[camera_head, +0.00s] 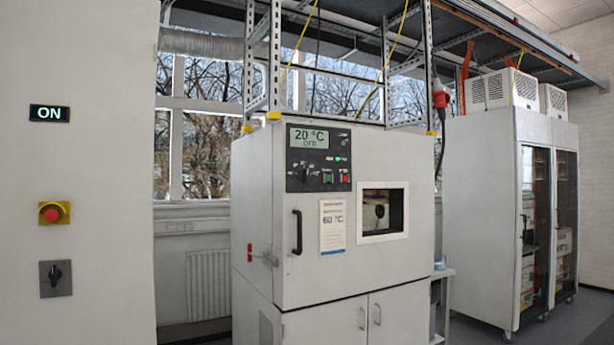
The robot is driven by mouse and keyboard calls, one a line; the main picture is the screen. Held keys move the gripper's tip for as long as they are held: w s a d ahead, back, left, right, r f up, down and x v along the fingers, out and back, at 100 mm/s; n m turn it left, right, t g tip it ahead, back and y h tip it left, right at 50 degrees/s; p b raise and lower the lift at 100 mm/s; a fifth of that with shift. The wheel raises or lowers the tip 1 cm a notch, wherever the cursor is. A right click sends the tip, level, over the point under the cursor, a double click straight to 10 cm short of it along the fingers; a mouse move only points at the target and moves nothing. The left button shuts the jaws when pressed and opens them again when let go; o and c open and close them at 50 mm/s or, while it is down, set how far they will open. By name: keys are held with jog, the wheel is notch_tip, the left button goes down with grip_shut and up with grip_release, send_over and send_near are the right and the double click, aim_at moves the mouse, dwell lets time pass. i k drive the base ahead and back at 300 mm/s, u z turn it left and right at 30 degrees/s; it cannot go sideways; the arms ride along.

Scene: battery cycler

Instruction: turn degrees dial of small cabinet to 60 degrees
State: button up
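The small cabinet (345,262) is a light grey test chamber in the middle of the view, with a small window on its door. Its black control panel (319,157) is at the upper left of the front. The display (309,137) reads "20 °C" and a second line that looks like "OFF". The black degrees dial (304,174) is below the display; its pointer is too small to read. A paper label (332,226) on the door seems to read "60 °C". My gripper is not in view.
A large light cabinet at the left has an "ON" display (49,113), a red button on yellow (53,213) and a black rotary switch (55,278). A black door handle (297,232) sticks out below the panel. Tall glass-door cabinets (482,200) stand at the right.

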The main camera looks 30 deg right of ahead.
aim_at(304, 175)
jog(key=z, duration=0.05)
jog(key=i, duration=1)
